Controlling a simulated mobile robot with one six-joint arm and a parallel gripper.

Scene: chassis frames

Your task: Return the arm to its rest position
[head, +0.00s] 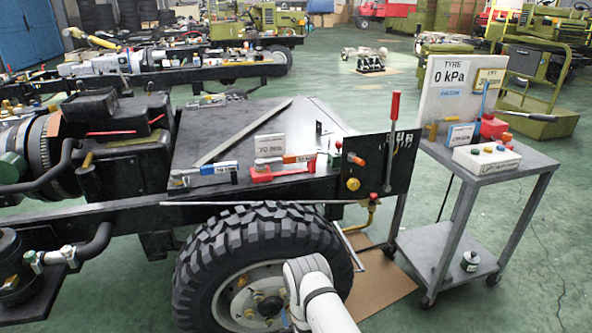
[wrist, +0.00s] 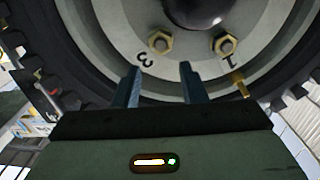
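My arm (head: 316,296) shows at the bottom of the head view, in front of the wheel of the chassis. My gripper (wrist: 158,84) shows in the wrist view with its two fingers apart and nothing between them. The fingers point at the wheel rim (wrist: 190,75), near two brass-coloured lug nuts, one beside a "3" (wrist: 160,41) and one beside a "1" (wrist: 225,45). I cannot tell whether the fingertips touch the rim. In the head view the fingers are hidden behind my arm or too small to make out.
The big black tyre (head: 205,265) stands close to my arm. Above it is the chassis deck (head: 235,125) with tools and labels. A grey cart (head: 480,165) with a "TYRE 0 kPa" board (head: 447,85) stands at right. Green floor (head: 545,240) is open beyond the cart.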

